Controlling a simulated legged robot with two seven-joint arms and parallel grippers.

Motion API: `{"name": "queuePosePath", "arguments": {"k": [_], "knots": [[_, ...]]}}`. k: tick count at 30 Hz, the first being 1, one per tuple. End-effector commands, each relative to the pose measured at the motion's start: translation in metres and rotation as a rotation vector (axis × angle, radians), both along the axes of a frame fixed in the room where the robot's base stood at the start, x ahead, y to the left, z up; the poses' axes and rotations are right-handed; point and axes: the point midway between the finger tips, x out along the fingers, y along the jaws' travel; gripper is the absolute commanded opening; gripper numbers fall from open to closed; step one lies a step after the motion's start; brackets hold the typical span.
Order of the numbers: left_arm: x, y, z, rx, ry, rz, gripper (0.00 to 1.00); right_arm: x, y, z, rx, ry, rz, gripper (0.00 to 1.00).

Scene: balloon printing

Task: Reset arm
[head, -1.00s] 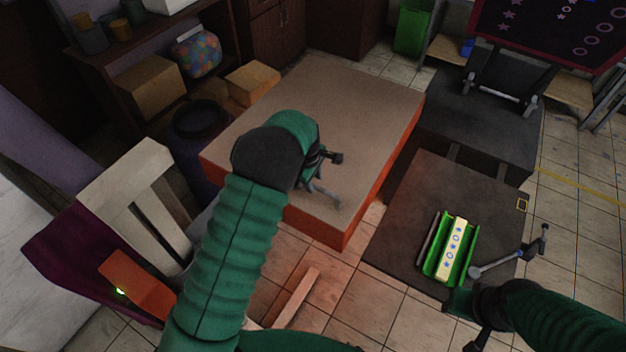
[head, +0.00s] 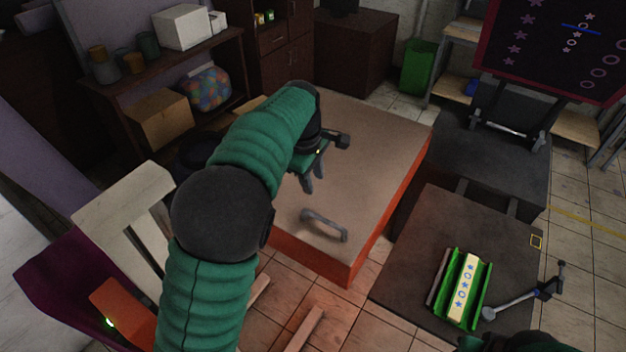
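My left arm comes in from the left over the brown-topped table (head: 375,125) with red-orange sides. My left gripper (head: 314,183) is above the table, with its grey fingers pointing down, slightly apart and empty. A grey handle (head: 325,226) lies on the tabletop near its front edge, below and apart from the fingers. A green holder (head: 484,293) with a pale strip (head: 467,287) of blue stars and rings sits on the low dark table (head: 440,225).
A pale chair (head: 125,225) is at the left, near my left arm. A dark pattern screen (head: 550,45) stands at the back right. Shelves (head: 165,65) are at the back left.

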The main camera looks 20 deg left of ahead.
Motion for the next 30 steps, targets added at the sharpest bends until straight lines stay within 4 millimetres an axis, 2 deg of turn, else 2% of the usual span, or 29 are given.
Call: {"name": "queuePosePath", "arguments": {"k": [11,13,14,17,18,20,21,24,27,30], "knots": [[0.000,0.000,0.000,0.000,-0.001,-0.002,0.36,0.000,0.000,0.000,0.000,0.000,0.000,0.36],[-0.005,0.000,-0.010,0.004,-0.001,-0.028,0.36,0.000,0.000,-0.006,0.000,0.000,0.000,0.36],[-0.010,0.000,-0.019,0.008,0.000,-0.056,0.36,0.000,0.000,-0.011,0.000,0.000,0.000,0.36],[-0.041,-0.001,-0.068,0.042,-0.002,-0.241,0.36,0.000,0.000,-0.039,0.000,0.000,0.000,0.36],[-0.059,-0.005,-0.094,0.064,-0.006,-0.355,0.36,0.000,0.000,-0.052,0.000,0.000,0.000,0.36],[-0.091,-0.012,-0.132,0.110,-0.016,-0.552,0.36,0.000,0.000,-0.072,0.000,0.001,0.000,0.36],[-0.113,-0.017,-0.155,0.141,-0.023,-0.688,0.36,0.000,0.000,-0.083,0.000,0.001,0.000,0.36],[-0.166,-0.030,-0.204,0.223,-0.037,-1.011,0.36,0.000,0.000,-0.106,0.000,0.001,0.000,0.36],[-0.205,-0.038,-0.233,0.288,-0.047,-1.250,0.36,0.000,0.000,-0.119,0.000,0.000,0.000,0.36],[-0.224,-0.041,-0.245,0.322,-0.051,-1.374,0.36,0.000,0.000,-0.121,0.000,0.000,0.000,0.36]]}}
